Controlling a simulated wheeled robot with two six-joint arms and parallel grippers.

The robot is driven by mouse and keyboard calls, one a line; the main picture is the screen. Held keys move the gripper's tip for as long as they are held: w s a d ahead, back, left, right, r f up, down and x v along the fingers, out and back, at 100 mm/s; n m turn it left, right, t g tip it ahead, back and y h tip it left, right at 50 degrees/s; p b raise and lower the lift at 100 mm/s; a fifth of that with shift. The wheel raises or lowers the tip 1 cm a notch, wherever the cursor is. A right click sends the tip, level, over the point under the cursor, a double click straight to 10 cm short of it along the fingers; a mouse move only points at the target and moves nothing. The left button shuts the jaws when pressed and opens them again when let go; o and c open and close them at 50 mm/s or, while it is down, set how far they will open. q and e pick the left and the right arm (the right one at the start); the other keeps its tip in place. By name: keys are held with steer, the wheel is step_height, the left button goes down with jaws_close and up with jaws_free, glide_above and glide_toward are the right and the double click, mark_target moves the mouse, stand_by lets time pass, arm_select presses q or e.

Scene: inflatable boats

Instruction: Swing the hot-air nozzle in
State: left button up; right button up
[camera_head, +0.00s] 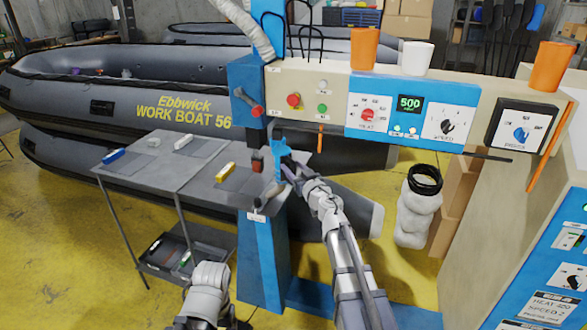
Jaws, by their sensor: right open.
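The welding machine's beige head (310,95) has buttons, dials and a display reading 500. A pale ribbed hose (251,28) runs down to its blue upright (243,78), which has a red-tipped lever (250,104). Below the head's left end hangs a dark and red part (257,163), beside a blue curved bracket (278,142). I cannot tell for certain which piece is the hot-air nozzle. My right gripper (284,170) is open at these parts, just right of the dark and red one; contact is unclear. Part of my left arm shows at the bottom; its gripper is out of view.
A grey table (150,190) with small coloured pieces stands left of the blue pedestal (262,262). Grey inflatable boats (130,95) lie behind. Orange (363,50) and white (415,58) cups stand on the head. A white lumpy container (415,213) is right of my right arm.

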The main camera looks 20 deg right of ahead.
steer(key=shift+w, duration=0.15)
jaws_close()
stand_by(0.4)
stand_by(1.0)
